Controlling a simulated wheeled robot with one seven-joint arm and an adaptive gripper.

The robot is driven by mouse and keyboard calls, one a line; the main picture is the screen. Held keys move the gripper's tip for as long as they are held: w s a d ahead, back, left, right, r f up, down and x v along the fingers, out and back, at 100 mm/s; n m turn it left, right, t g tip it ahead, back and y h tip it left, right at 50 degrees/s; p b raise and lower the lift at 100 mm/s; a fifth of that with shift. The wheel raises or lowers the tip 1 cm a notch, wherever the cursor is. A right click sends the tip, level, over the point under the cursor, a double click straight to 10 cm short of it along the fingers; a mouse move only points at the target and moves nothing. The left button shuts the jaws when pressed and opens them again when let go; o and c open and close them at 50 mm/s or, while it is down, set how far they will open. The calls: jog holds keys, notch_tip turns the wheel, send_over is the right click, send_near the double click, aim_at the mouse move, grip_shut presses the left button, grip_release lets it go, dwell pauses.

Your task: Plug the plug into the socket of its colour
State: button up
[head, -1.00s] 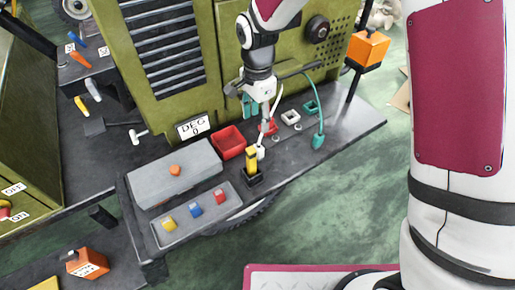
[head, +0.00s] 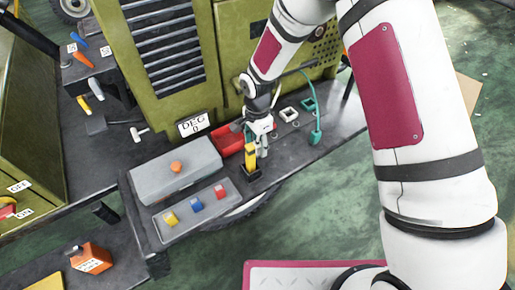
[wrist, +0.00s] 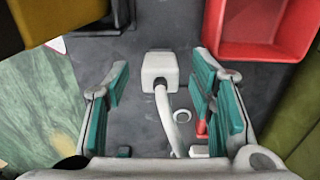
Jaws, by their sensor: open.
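A white plug (wrist: 160,68) with a white cable lies on the dark bench in the wrist view. My gripper (wrist: 158,85) is open, its teal-padded fingers on either side of the plug and cable and apart from them. In the head view my gripper (head: 259,147) is low over the bench beside a yellow block and hides most of the plug. A white square frame (head: 289,114) and a teal one (head: 308,104), which look like sockets, are behind it to the right. A teal plug (head: 316,137) on a teal cable is at the bench's front edge.
A red tray (wrist: 265,50) is close to the right finger. The yellow block (head: 250,156) stands in a dark holder just left of my gripper.

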jog(key=shift+f, duration=0.2)
grip_shut()
